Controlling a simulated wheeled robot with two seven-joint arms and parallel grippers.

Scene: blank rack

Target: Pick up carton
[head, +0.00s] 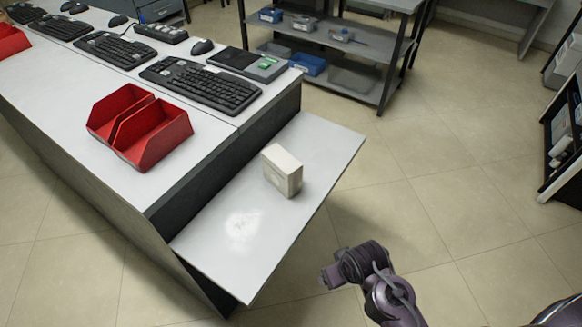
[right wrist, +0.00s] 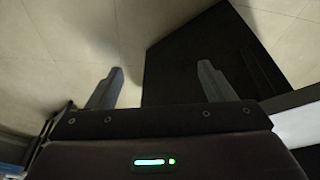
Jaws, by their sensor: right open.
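The carton (head: 283,169) is a small off-white box standing upright on the light grey side shelf (head: 240,228) attached to the end of the long table. Nothing touches it in the head view. A purple-grey arm of mine reaches in at the lower right of the head view, apart from the carton and to the right of the shelf; its jaws cannot be made out there. In the right wrist view my right gripper (right wrist: 160,70) is open, its two fingers wide apart with nothing between them. The carton does not show in that view. My left gripper is not identifiable.
The long white table (head: 60,105) carries red bins (head: 150,135), keyboards (head: 200,86) and mice. A grey shelf rack (head: 375,85) with blue bins stands behind. A dark rack (head: 565,140) is at the right. Tiled floor (head: 450,200) between them is clear.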

